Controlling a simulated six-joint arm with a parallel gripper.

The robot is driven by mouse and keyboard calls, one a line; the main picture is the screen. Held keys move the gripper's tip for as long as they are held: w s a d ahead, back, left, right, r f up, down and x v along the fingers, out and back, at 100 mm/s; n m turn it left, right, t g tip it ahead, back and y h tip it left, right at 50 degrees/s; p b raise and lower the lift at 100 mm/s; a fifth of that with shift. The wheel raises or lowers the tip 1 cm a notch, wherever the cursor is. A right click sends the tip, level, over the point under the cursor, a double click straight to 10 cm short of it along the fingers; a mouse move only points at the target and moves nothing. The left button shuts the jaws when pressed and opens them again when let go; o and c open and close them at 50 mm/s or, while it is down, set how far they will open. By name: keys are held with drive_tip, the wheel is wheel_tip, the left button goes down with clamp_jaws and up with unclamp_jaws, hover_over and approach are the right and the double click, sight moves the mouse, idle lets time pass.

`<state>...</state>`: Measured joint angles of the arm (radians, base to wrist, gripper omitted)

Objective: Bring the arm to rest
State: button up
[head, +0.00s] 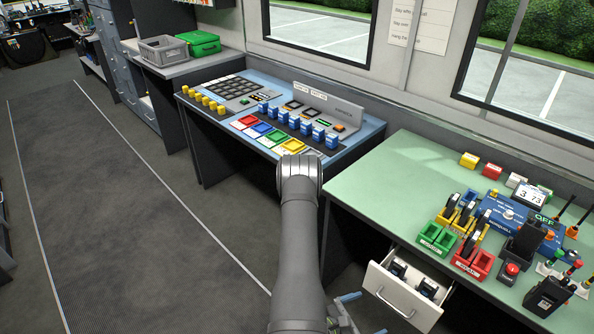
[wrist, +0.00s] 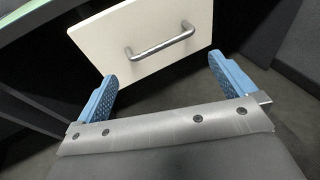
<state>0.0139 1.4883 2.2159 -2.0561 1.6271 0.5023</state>
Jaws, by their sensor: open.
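My arm (head: 298,235) reaches up the middle of the head view, in front of the gap between the two desks. My gripper (wrist: 165,75) is open and empty in the wrist view, its two blue fingers wide apart. In the head view the gripper is mostly hidden behind my arm, with a bit of blue finger low down. A white drawer front (wrist: 150,42) with a metal handle (wrist: 161,43) shows beyond the fingertips. No contact with the handle shows. The drawer (head: 402,302) also shows in the head view, standing open with dark items inside.
The green desk (head: 400,165) on the right carries radios, red, green and yellow holders and a blue device (head: 520,228). The control console (head: 265,115) with coloured keys stands behind my arm. A grey crate (head: 164,50) and green box (head: 198,42) stand far left. The floor (head: 110,200) at left is clear.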

drive_tip(key=shift+w+d+f, duration=0.15)
drive_tip(key=shift+w+d, duration=0.15)
drive_tip(key=shift+d, duration=0.35)
drive_tip(key=shift+a, duration=0.15)
drive_tip(key=v, duration=0.8)
drive_tip(key=shift+s+a, duration=0.2)
drive_tip(key=shift+a, duration=0.05)
idle(3.3)
idle(2.8)
